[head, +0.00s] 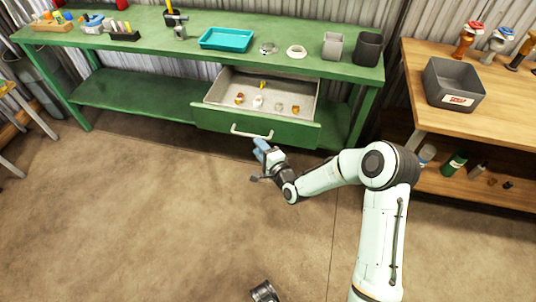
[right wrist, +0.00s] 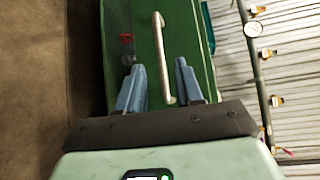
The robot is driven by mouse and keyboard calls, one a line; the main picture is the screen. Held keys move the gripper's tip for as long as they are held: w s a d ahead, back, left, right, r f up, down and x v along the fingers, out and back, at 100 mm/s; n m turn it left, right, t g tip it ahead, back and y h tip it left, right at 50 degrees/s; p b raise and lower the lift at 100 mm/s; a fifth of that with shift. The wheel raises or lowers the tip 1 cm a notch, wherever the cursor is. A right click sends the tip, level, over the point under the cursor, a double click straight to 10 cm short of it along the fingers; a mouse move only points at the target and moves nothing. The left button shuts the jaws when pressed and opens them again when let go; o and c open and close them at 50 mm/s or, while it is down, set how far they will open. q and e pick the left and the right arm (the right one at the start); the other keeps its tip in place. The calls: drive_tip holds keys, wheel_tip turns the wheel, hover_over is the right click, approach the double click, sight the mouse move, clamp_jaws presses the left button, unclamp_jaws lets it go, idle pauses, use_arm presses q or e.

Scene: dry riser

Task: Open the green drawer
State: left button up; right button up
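The green drawer (head: 255,128) under the green workbench is pulled out, with its pale inside and several small items in view. Its light bar handle (head: 250,134) is on the front panel; the handle (right wrist: 161,60) also shows in the right wrist view. My right gripper (head: 262,147) is just in front of the drawer, close to the handle. In the right wrist view, the blue fingers of my right gripper (right wrist: 159,66) are spread apart, with the handle showing in the gap between them. I cannot tell whether they touch it.
The green workbench (head: 290,62) carries a teal tray (head: 227,39), a grey cup (head: 333,45) and a dark cup (head: 367,49). A wooden bench (head: 500,115) with a dark bin (head: 453,83) stands at the right. The floor (head: 150,220) in front is mostly clear.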

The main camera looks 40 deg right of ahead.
use_arm(q)
drive_tip(key=shift+s+d+r+p, duration=0.3)
drive_tip(key=shift+s+r, duration=0.25)
drive_tip(key=shift+s, duration=0.2)
use_arm(e)
drive_tip(key=s, duration=0.5)
drive_tip(key=shift+a+r, duration=0.15)
drive_tip(key=shift+r, duration=0.2)
drive_tip(key=s+a+f+n+g+y+p, duration=0.4)
drive_tip(key=s+a+f+n+g+p, duration=0.35)
drive_tip(key=s+a+f+p, duration=0.3)
use_arm(q)
drive_tip(key=s+d+r+g+p, duration=0.1)
drive_tip(key=r+p, duration=0.4)
drive_tip(key=r, duration=1)
drive_tip(key=shift+s+d+r+m+g+h, duration=0.35)
drive_tip(key=shift+s+g, duration=0.35)
drive_tip(key=shift+s, duration=0.45)
use_arm(e)
drive_tip(key=s+a+n+g, duration=0.4)
drive_tip(key=s+g, duration=0.1)
drive_tip(key=s, duration=0.5)
drive_tip(key=s+a+n+g, duration=0.5)
drive_tip(key=s, duration=0.5)
drive_tip(key=shift+s+a+f+y, duration=0.25)
drive_tip(key=shift+s+f+y, duration=0.05)
drive_tip(key=shift+f+y, duration=0.1)
drive_tip(key=shift+r, duration=0.1)
